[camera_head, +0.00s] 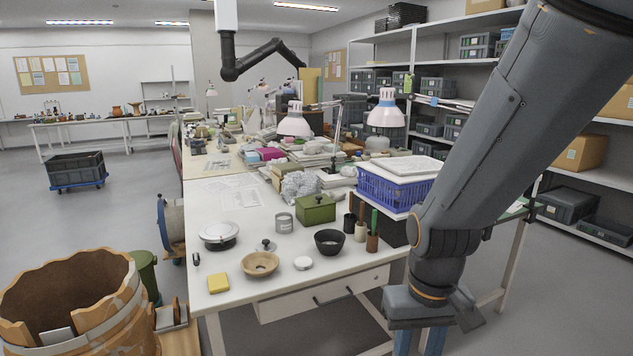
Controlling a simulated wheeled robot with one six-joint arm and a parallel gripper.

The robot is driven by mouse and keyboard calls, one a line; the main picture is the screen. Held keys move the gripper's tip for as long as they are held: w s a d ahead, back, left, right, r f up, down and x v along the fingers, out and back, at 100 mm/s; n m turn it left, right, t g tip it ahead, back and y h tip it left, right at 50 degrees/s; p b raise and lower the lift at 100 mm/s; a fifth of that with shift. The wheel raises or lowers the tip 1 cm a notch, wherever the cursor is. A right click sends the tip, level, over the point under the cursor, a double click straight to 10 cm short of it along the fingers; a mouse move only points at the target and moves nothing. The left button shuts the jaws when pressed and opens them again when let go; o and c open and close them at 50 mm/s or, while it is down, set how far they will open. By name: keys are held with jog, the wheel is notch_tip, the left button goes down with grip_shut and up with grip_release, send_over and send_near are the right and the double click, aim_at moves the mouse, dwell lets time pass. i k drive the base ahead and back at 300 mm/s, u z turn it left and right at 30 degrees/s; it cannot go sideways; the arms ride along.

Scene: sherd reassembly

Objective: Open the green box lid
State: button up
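The green box (316,213) stands on the white table, right of the grey tin. Its lid (316,201) is on, with a small dark knob on top. My gripper (420,342) hangs low at the bottom right, in front of the table and well apart from the box. Its fingertips are cut off by the lower picture edge, so I cannot tell if it is open or shut.
The white table (232,263) also bears a black bowl (329,242), a tan bowl (261,263), a grey tin (284,223), upright tools in holders (372,243), and a blue crate (393,189). Crumpled paper (301,187) lies behind the box. Lamps stand farther back.

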aim_at(319, 200)
jog(key=i, duration=1.05)
jog(key=u, duration=0.9)
jog(key=i, duration=0.55)
jog(key=z, duration=0.8)
